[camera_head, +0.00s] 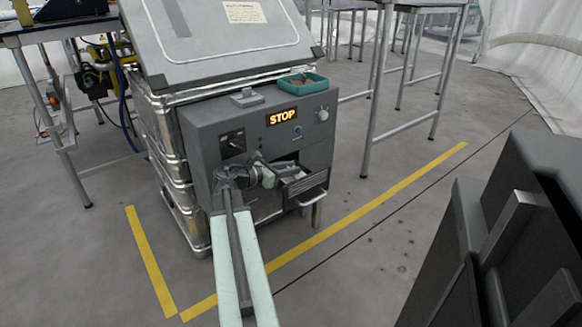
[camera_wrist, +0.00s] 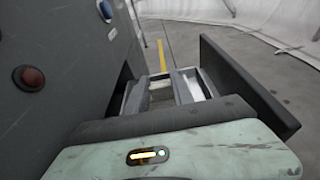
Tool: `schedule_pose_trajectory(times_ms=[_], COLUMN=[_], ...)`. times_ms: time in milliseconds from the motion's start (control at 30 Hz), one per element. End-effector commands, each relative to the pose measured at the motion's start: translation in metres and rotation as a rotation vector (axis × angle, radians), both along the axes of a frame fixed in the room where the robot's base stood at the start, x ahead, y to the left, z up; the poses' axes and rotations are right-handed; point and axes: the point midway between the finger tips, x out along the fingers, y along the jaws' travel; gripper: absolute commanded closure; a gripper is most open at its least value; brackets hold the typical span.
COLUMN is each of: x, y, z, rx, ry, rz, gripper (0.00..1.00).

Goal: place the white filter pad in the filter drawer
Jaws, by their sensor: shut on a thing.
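The filter drawer (camera_head: 306,187) stands pulled out from the front of the grey control box. Its dark front panel also shows at the right in the wrist view (camera_wrist: 245,85). My gripper (camera_head: 272,177) is at the open drawer, beside its left part; in the wrist view its front end (camera_wrist: 160,88) reaches between the box face and the drawer panel. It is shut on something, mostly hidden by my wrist. A narrow white strip (camera_wrist: 195,86) shows there, apparently the white filter pad; I cannot tell whether it touches the drawer floor.
The grey box (camera_head: 210,125) carries a lit STOP sign (camera_head: 281,117), knobs and a red button (camera_wrist: 30,76). Metal-legged tables (camera_head: 375,90) stand behind. The floor right of the drawer is clear.

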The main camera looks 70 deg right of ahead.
Motion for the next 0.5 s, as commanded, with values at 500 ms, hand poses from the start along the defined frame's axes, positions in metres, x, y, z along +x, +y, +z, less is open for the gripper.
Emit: schedule_pose_trajectory(times_ms=[500], x=[-0.004], y=[-0.006], z=[-0.017], rx=[0.141], ry=[-0.091], rz=[0.001], gripper=[1.0])
